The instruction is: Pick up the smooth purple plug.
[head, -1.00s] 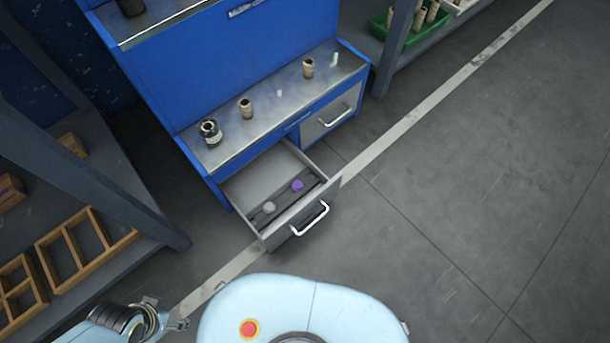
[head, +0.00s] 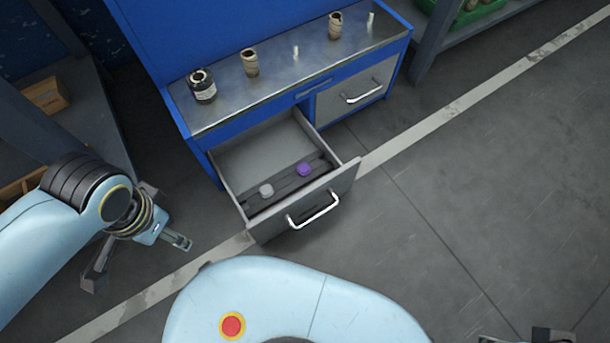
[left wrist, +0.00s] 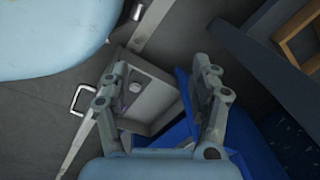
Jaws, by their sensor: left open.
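The purple plug (head: 304,169) lies in the open drawer (head: 232,197) of the blue cabinet, on a dark strip. A light grey plug (head: 266,190) lies to its left on the same strip; a pale plug also shows in the left wrist view (left wrist: 135,87). What appears to be my right gripper (head: 530,337) is mostly cut off at the bottom right.
The cabinet top (head: 268,88) bears a dark jar (head: 202,86), two brown rolls and two small white pieces. The drawer handle (head: 313,211) sticks out forward. A shelf with a wooden crate (head: 46,96) stands at the left. The floor at the right is clear.

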